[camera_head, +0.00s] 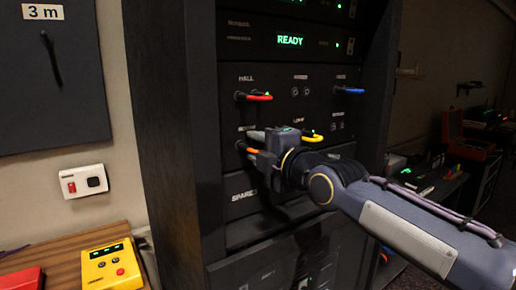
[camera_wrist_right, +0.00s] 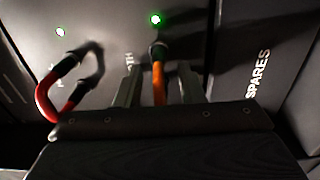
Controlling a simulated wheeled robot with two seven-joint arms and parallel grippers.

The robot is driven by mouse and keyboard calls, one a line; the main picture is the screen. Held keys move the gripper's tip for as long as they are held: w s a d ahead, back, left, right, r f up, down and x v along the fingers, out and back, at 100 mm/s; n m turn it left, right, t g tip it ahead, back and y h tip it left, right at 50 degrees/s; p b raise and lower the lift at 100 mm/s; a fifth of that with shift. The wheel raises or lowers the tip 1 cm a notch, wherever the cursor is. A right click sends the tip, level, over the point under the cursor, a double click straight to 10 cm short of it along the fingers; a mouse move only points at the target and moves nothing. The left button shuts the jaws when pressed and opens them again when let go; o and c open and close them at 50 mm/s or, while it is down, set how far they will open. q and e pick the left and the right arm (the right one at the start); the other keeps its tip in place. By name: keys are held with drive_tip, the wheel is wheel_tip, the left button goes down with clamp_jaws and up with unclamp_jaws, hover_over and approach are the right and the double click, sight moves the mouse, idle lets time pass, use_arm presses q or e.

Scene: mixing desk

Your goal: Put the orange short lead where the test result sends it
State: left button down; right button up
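The orange short lead (camera_head: 251,150) is on the dark rack panel, at the lower left of the group of leads. In the right wrist view the orange lead (camera_wrist_right: 160,88) rises from the panel below a lit green lamp. My right gripper (camera_head: 254,142) is at the panel with its fingers on either side of the lead. In the wrist view a gap shows between each finger and the lead, so the gripper (camera_wrist_right: 159,90) is open around it. Much of the lead is hidden by the gripper in the head view. My left gripper is not in view.
A red lead (camera_head: 256,97) is above, under HALL; a blue lead (camera_head: 349,90) and a yellow lead (camera_head: 311,137) are to the right. A SPARES panel (camera_head: 243,196) lies below. A yellow box (camera_head: 110,279) with green displays and a red box (camera_head: 20,279) sit on a wooden surface at left.

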drive_tip(key=b+v, duration=0.3)
drive_tip(key=v, duration=0.4)
drive_tip(key=shift+s+d, duration=0.2)
drive_tip(key=shift+s, duration=0.1)
